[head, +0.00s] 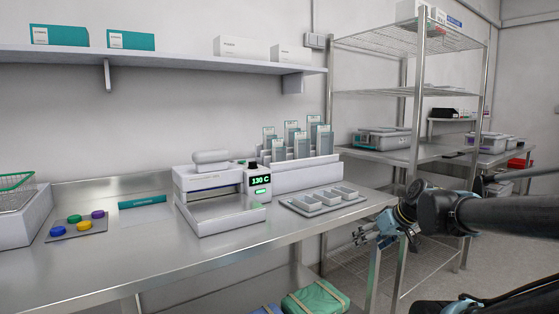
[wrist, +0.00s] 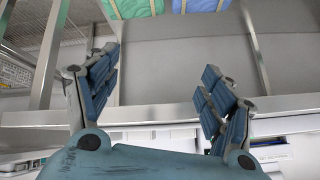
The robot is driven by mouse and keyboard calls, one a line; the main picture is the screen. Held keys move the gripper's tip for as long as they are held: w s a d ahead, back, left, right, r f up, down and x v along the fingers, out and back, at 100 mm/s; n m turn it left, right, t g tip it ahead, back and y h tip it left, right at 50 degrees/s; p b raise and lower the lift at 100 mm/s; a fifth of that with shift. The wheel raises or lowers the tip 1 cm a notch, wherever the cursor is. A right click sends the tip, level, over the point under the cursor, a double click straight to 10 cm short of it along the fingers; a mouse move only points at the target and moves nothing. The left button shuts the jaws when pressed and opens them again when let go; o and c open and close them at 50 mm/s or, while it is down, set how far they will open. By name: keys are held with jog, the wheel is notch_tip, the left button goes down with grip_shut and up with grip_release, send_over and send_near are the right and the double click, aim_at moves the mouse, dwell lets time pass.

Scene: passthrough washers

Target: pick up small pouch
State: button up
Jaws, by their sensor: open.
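Several upright grey pouches with pale tops (head: 298,143) stand in a white rack (head: 300,175) at the back of the steel bench. A flat item with a teal strip (head: 142,201) lies on the bench left of the sealing machine. I cannot tell which of these is the small pouch. My gripper (head: 380,232) is off the bench's right front edge, apart from the pouches. In the wrist view its fingers (wrist: 160,68) are spread wide with nothing between them.
The white sealer (head: 218,200) reads 130 C. A tray with three small compartments (head: 323,200) sits at the bench's right end. Colored discs (head: 77,223) and a basket (head: 18,182) are at left. Green (head: 315,297) and blue bundles lie below. A wire rack (head: 410,95) stands behind.

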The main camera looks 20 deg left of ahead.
jog(key=w+a+r+n+t+y, duration=0.2)
jog(key=w+a+r+y, duration=0.1)
jog(key=w+a+r, duration=0.4)
jog(key=w+a+r+n+t+y, duration=0.1)
jog(key=w+a+r+n+y, duration=0.2)
jog(key=a+r, duration=0.5)
jog(key=m+t+y, duration=0.1)
jog(key=t+y, duration=0.1)
jog(key=t, duration=0.1)
send_near(281, 156)
jog(key=shift+x, duration=4.7)
jog(key=shift+c, duration=0.6)
jog(key=c, duration=0.7)
